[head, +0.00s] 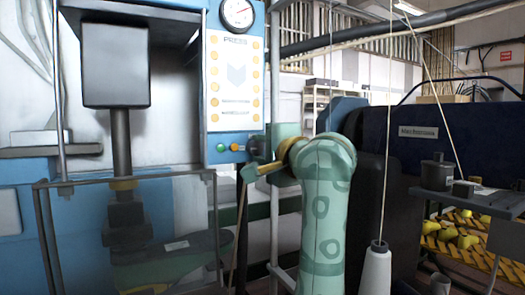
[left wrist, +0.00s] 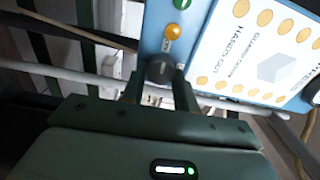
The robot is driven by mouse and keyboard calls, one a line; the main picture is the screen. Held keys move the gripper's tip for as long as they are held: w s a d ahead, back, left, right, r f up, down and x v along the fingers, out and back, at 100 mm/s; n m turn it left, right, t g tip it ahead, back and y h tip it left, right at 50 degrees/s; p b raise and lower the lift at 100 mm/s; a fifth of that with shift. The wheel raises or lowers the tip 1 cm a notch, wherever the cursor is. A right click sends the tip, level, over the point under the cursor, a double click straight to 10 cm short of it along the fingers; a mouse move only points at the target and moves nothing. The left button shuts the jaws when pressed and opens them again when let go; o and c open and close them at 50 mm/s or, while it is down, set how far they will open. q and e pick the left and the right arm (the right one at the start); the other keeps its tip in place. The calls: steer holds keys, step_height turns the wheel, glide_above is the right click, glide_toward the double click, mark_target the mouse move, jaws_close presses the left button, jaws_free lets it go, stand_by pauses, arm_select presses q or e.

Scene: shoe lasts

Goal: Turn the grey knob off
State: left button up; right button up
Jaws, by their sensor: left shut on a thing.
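The grey knob (left wrist: 160,69) is a dark round knob on the blue panel strip, in line with an orange button and a green button. In the left wrist view it sits between the tips of my left gripper (left wrist: 160,86), which is shut on it from both sides. In the head view my left gripper (head: 260,148) reaches the right end of the button row below the press sign, and it largely hides the knob there. Which way the knob is turned cannot be made out. My right gripper is not in view.
The blue press (head: 185,18) has a gauge (head: 237,13), a green button (head: 220,147) and an orange button (head: 235,147). A clear guard (head: 75,235) stands in front at the left. A white thread cone (head: 375,273) and a dark blue machine (head: 450,125) are at the right.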

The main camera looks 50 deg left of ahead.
arm_select(q)
steer(key=o, duration=0.7)
steer(key=p+v, duration=0.2)
steer(key=v, duration=1.4)
steer(key=shift+d, duration=0.1)
